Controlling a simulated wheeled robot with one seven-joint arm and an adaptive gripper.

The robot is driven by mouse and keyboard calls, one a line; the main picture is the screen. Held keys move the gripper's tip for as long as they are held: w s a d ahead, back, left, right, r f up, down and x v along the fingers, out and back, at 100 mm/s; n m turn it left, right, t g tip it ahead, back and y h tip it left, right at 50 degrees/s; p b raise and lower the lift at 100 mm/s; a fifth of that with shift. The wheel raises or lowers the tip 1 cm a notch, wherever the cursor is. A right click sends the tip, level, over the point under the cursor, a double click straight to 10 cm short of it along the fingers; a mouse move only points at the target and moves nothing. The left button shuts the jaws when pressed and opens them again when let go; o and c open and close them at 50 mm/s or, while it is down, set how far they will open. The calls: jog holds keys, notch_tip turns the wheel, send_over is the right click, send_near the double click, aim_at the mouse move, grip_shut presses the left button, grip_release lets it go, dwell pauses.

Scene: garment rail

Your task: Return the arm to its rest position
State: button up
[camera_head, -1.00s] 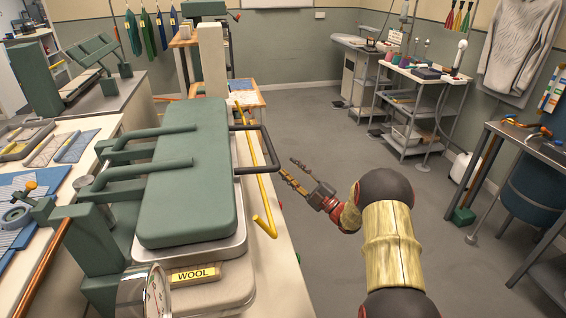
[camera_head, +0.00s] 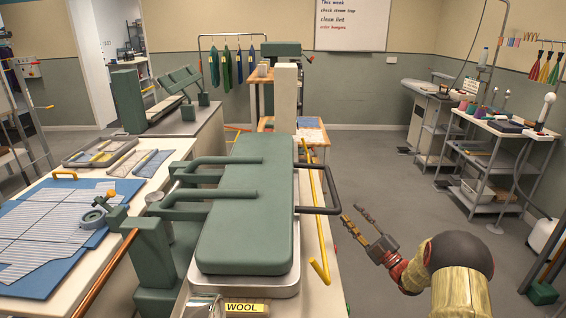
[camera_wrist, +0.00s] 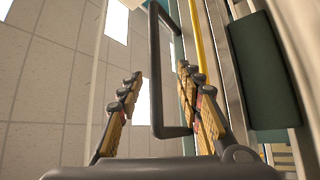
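My arm (camera_head: 460,292) reaches in from the lower right of the head view, over the aisle to the right of the press. My gripper (camera_head: 352,213) is open and empty, its two fingers apart. In the wrist view my gripper (camera_wrist: 160,75) has a finger on each side. The press's black handle (camera_head: 338,187) is just left of the fingertips in the head view. In the wrist view the handle (camera_wrist: 155,75) shows between the fingers, which are not closed on it. Whether anything touches cannot be told.
The green press (camera_head: 245,205) is closed, with a yellow bar (camera_head: 316,225) along its right side. A label WOOL (camera_head: 246,307) is at its front. Grey floor (camera_head: 385,165) lies open to the right, up to shelves with spools (camera_head: 490,165).

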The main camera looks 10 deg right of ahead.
jog(key=w+d+f+m+g+h, duration=0.1)
jog(key=d+f+m+g+h, duration=0.1)
jog(key=d+f+m+h, duration=0.45)
jog(key=w+d+f+m+g+h, duration=0.1)
jog(key=w+f+m+g+h, duration=0.15)
jog(key=f, duration=0.65)
jog(key=s+d+f+m+g+h, duration=0.1)
jog(key=s+d+m+g+h, duration=0.15)
jog(key=s, duration=0.25)
jog(key=s+d+f+m+g+h, duration=0.1)
jog(key=s+f+m+g+h, duration=0.15)
jog(key=s+g, duration=0.2)
jog(key=s+a+r+m+g+y+p, duration=0.1)
jog(key=s+a+r+m+g+p, duration=0.1)
jog(key=s+a+r, duration=0.75)
jog(key=s+a+r+m+g+p, duration=0.15)
jog(key=s+a+r, duration=0.4)
jog(key=s, duration=0.75)
jog(key=s+a+r+m+g+y+p, duration=0.1)
jog(key=s+a+r+m+g, duration=0.2)
jog(key=s+a+r, duration=0.65)
jog(key=s+a+r+n+t+y+p, duration=0.1)
jog(key=s+a+r+n+t+p, duration=0.1)
jog(key=s+a+r, duration=0.4)
notch_tip(320, 180, up, 3)
jog(key=shift+a+r+t+p, duration=0.1)
jog(key=shift+a+t+p, duration=0.2)
jog(key=shift+t, duration=0.4)
